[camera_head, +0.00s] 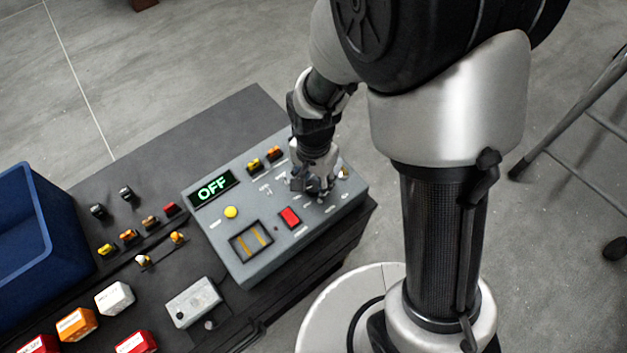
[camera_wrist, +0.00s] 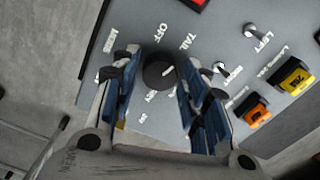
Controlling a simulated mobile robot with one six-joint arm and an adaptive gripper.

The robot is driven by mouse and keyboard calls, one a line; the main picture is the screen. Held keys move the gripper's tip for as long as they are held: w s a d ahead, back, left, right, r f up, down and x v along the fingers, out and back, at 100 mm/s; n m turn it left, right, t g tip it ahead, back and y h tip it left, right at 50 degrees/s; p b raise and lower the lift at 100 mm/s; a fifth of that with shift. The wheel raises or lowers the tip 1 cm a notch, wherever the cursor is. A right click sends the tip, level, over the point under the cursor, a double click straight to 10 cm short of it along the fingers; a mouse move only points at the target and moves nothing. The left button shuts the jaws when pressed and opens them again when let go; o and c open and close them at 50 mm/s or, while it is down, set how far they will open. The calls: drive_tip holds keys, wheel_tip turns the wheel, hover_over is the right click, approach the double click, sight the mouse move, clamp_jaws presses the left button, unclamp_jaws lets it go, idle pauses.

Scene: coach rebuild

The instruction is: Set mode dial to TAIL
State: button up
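The grey control panel (camera_head: 268,205) has a green display (camera_head: 213,188) reading OFF. In the wrist view, the dark round mode dial (camera_wrist: 158,71) sits among printed labels; OFF and TAIL are legible above it. Its pointer cannot be made out. My gripper (camera_wrist: 157,78) is over the panel with its blue-padded fingers apart, one on each side of the dial. Small gaps seem to show, but contact is hard to judge. In the head view my gripper (camera_head: 311,188) hides the dial.
A red rocker switch (camera_head: 290,217), yellow button (camera_head: 231,212) and small toggle levers (camera_wrist: 220,68) are on the panel. Yellow (camera_wrist: 292,76) and orange (camera_wrist: 254,108) switches are nearby. A blue bin (camera_head: 40,235) stands left. A metal-legged stand (camera_head: 580,125) is at right.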

sight(314, 186)
drive_tip(key=shift+o, duration=0.8)
drive_tip(key=shift+r, duration=0.3)
wheel_tip(314, 186, up, 12)
drive_tip(key=shift+f, duration=0.25)
drive_tip(key=s+d+r+n+t, duration=0.4)
drive_tip(key=s+d+r+n, duration=0.3)
drive_tip(key=s+d+r, duration=0.3)
drive_tip(key=s+r, duration=0.1)
drive_tip(key=s, duration=0.2)
drive_tip(key=shift+s+d+r+n+t, duration=0.25)
drive_tip(key=shift+d+r+n+t, duration=0.05)
drive_tip(key=shift+d+r, duration=0.1)
